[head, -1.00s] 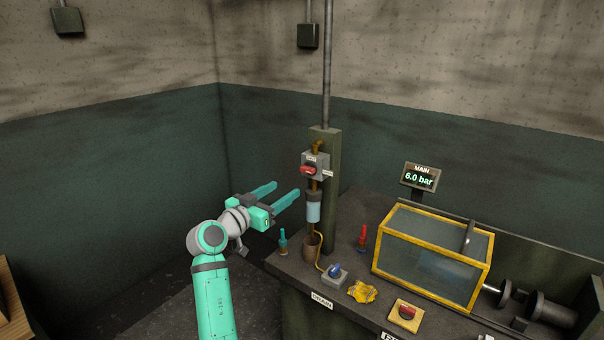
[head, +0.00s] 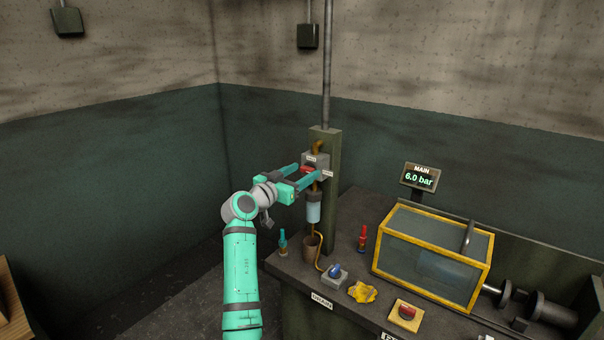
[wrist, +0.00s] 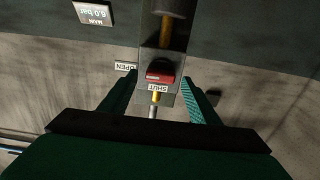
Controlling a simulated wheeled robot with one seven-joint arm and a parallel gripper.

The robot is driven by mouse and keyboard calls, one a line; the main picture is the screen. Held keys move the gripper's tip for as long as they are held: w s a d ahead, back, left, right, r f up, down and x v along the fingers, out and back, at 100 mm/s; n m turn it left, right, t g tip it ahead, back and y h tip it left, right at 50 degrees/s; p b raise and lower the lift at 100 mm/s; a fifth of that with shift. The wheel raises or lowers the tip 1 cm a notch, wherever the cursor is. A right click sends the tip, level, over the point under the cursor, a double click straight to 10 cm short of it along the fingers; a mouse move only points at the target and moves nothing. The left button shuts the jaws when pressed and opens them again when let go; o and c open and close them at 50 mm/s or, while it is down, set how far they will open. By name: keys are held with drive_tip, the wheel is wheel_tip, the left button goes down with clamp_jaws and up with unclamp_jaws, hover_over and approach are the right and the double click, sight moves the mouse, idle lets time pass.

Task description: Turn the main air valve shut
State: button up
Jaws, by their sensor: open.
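The main air valve is a grey block on a green post with a red handle (head: 309,169). In the wrist view the red handle (wrist: 160,77) lies across the picture on a dark round base, with a SHUT label (wrist: 158,87) beside it and an OPEN label (wrist: 125,66) to the left. My gripper (head: 307,172) is open at the valve, one finger on either side of the handle; it also shows in the wrist view (wrist: 158,82). I cannot tell whether the fingers touch the handle. The MAIN display (head: 419,177) reads 6.0 bar.
The bench holds a blue drain knob (head: 335,271), a yellow cloth-like item (head: 362,292), a red switch (head: 407,312), a red bottle (head: 362,238) and a yellow-framed clear box (head: 430,255).

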drive_tip(key=shift+w+d, duration=0.1)
drive_tip(key=c, duration=1.1)
drive_tip(key=shift+o, duration=0.2)
drive_tip(key=shift+n, duration=0.4)
drive_tip(key=n, duration=0.8)
drive_tip(key=shift+w+f+n, duration=0.1)
drive_tip(key=shift+n, duration=0.2)
drive_tip(key=n, duration=0.4)
drive_tip(key=shift+a, duration=0.2)
drive_tip(key=n, duration=0.4)
drive_tip(key=shift+f, duration=0.15)
drive_tip(key=shift+n, duration=0.4)
